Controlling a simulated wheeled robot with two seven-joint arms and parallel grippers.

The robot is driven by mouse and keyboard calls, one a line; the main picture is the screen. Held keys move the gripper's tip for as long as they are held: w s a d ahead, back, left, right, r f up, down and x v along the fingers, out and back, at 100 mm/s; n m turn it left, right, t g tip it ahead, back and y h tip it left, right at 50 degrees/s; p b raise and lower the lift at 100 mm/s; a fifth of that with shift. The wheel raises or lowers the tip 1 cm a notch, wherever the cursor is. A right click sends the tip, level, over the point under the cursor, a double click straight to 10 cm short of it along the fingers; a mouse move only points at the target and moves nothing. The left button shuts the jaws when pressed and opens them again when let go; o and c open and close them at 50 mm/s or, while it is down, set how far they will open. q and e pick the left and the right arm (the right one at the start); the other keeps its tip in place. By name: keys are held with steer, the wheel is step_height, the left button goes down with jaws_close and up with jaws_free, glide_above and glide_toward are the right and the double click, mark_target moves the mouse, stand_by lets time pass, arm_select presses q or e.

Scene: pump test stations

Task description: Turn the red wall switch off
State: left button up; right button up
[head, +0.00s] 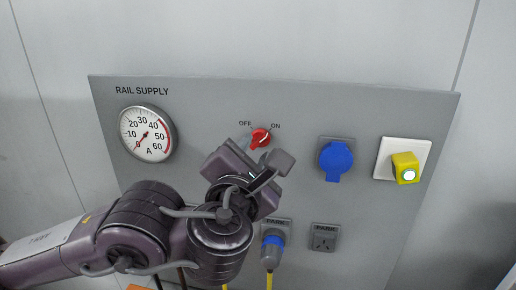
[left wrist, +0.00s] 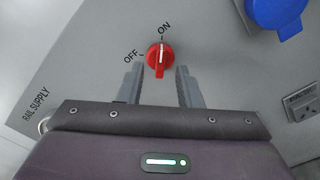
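The red wall switch (head: 261,138) is a round rotary knob on the grey panel, between the OFF and ON labels. It also shows in the left wrist view (left wrist: 160,60), where its white mark points up toward ON. My left gripper (head: 258,151) is just in front of the knob and slightly below it in the head view. In the left wrist view its fingers (left wrist: 159,72) are open, one on each side of the knob's lower part, with visible gaps. I cannot tell how deep they reach. My right gripper is not in view.
The panel (head: 210,98) carries a round ammeter (head: 147,134) at left, needle near 0. To the right are a blue covered socket (head: 337,158) and a yellow plug (head: 405,168). Below are a blue plug (head: 272,250) with a yellow cable and a grey socket (head: 323,238).

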mark_target(259, 143)
arm_select(q)
steer(key=w, duration=0.3)
steer(key=shift+w+d, duration=0.2)
steer(key=shift+d, duration=0.15)
jaws_close()
